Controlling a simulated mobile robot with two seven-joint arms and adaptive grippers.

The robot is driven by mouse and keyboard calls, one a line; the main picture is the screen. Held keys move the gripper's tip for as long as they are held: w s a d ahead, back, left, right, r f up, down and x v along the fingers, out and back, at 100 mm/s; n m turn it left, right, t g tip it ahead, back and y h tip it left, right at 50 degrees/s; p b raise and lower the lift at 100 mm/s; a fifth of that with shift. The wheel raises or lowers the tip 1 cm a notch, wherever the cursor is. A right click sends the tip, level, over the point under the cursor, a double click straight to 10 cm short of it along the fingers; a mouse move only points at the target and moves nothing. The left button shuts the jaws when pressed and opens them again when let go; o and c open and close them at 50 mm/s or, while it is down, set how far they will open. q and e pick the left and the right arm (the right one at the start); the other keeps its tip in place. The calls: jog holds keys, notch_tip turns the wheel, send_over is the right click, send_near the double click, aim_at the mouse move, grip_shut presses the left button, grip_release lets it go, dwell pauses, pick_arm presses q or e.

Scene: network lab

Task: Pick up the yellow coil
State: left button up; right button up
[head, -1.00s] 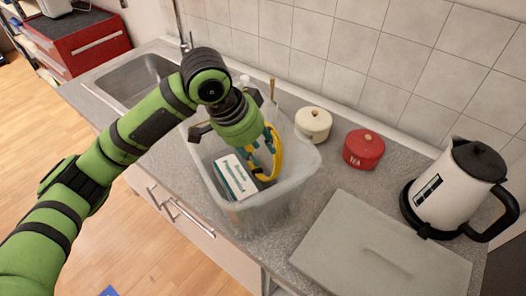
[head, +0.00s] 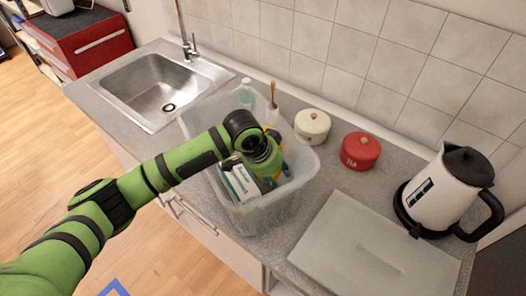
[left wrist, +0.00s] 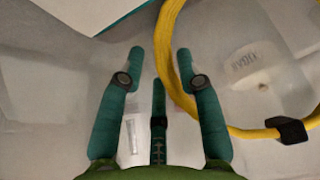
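The yellow coil (left wrist: 240,131) lies in the clear plastic bin (head: 250,218), at the right of the left wrist view. In the head view it is mostly hidden behind my arm. My left gripper (left wrist: 160,62) reaches down into the bin, and its teal fingers are spread with nothing held between them. The right-hand finger overlaps the coil's left edge in the left wrist view; I cannot tell whether they touch. In the head view the gripper (head: 276,170) is largely covered by my wrist. My right gripper is not in view.
A white and teal box (head: 240,182) lies in the bin beside my gripper. A bottle (head: 246,93) stands at the bin's back. A cream pot (head: 312,126), red tin (head: 360,150), kettle (head: 448,192) and grey board (head: 365,250) are to the right; a sink (head: 160,85) is left.

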pick_arm(q)
jog(key=shift+f, duration=0.1)
grip_shut()
jog(key=shift+w, duration=0.1)
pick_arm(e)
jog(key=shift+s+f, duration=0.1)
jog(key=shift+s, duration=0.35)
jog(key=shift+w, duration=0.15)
pick_arm(q)
jog(key=shift+r, duration=0.6)
pick_arm(e)
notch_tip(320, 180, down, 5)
jog(key=b, duration=0.5)
pick_arm(q)
notch_tip(320, 180, up, 24)
jog(key=p, duration=0.7)
jog(key=shift+f, duration=0.15)
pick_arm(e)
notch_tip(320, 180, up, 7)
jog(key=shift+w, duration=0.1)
